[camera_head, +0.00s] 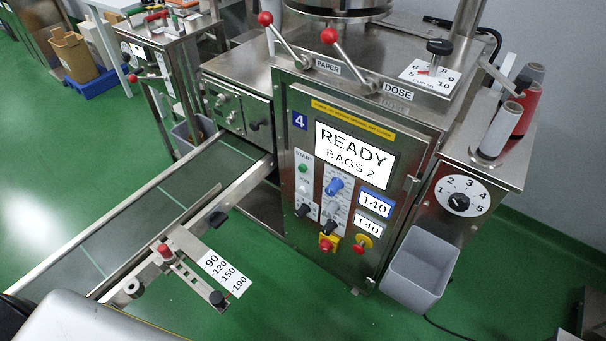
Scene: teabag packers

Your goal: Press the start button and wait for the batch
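The packing machine (270,120) stands in the middle with its steel front panel facing me. Its screen (354,158) reads READY, BAGS 2. The green start button (303,168) sits under the START label on the left of the panel, with nothing in front of it. A white lamp or button (303,187) and several knobs lie below and beside it. A red button on a yellow base (328,243) is at the panel's bottom. Neither of my grippers can be made out in this view.
A conveyor (150,215) runs from the machine to the lower left, with a scaled guide (225,272) on its near side. A grey bin (422,268) hangs at the machine's right. Red-knobbed levers (329,37) stick up on top. Green floor is open in front.

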